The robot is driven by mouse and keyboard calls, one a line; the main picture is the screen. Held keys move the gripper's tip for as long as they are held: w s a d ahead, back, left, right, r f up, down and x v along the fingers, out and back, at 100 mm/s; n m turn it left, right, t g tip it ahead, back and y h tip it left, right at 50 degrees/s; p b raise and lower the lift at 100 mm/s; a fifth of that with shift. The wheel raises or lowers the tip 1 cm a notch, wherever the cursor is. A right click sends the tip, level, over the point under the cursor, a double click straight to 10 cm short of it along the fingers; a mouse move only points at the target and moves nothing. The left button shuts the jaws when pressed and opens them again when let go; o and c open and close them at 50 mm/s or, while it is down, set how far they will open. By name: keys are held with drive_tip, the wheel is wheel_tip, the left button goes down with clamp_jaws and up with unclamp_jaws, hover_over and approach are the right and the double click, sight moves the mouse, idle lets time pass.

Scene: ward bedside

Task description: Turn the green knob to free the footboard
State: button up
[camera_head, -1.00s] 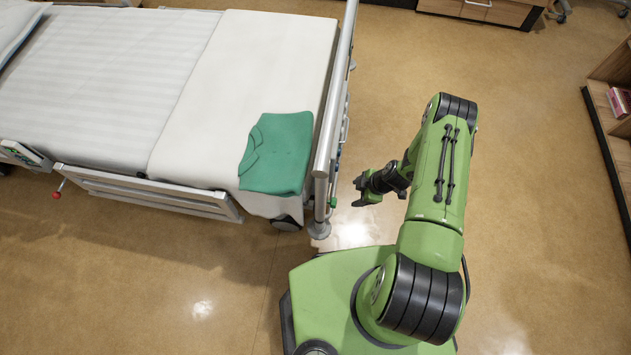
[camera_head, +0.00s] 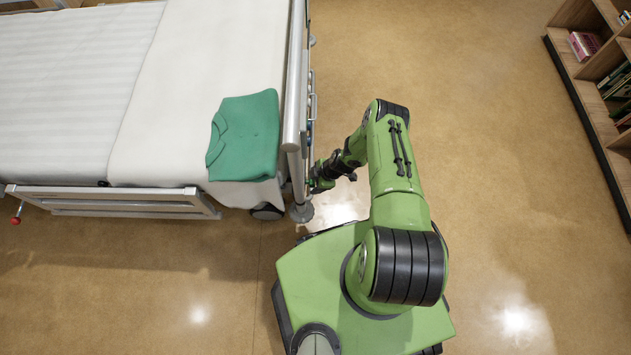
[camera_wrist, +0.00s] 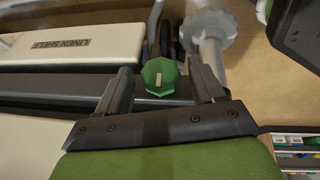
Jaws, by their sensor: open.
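The green knob (camera_wrist: 160,77) is faceted, with a small pale mark on its face. In the wrist view it sits between the two dark fingers of my gripper (camera_wrist: 163,82). The fingers are open, one on each side, with a visible gap to the knob. In the head view my gripper (camera_head: 318,181) is at the outer side of the footboard (camera_head: 294,90), near its lower corner. The knob cannot be made out clearly from there.
The bed (camera_head: 150,90) carries a folded green shirt (camera_head: 245,133) near the footboard. A panel labelled "LINEN SHELF" (camera_wrist: 65,44) lies beside the knob. A round pale bumper (camera_wrist: 210,24) is close by. A bookshelf (camera_head: 590,75) stands at right, with open floor between.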

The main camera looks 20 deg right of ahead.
drive_tip(key=shift+c, duration=0.3)
drive_tip(key=c, duration=1)
drive_tip(key=shift+s+t+p, duration=0.15)
drive_tip(key=shift+t+p, duration=0.15)
drive_tip(key=t, duration=0.2)
drive_tip(key=n+t+h, duration=0.1)
drive_tip(key=t, duration=0.2)
drive_tip(key=s+n+t+h, duration=0.1)
drive_tip(key=t, duration=0.1)
drive_tip(key=shift+a+f, duration=0.2)
drive_tip(key=shift+f, duration=0.2)
drive_tip(key=shift+t, duration=0.4)
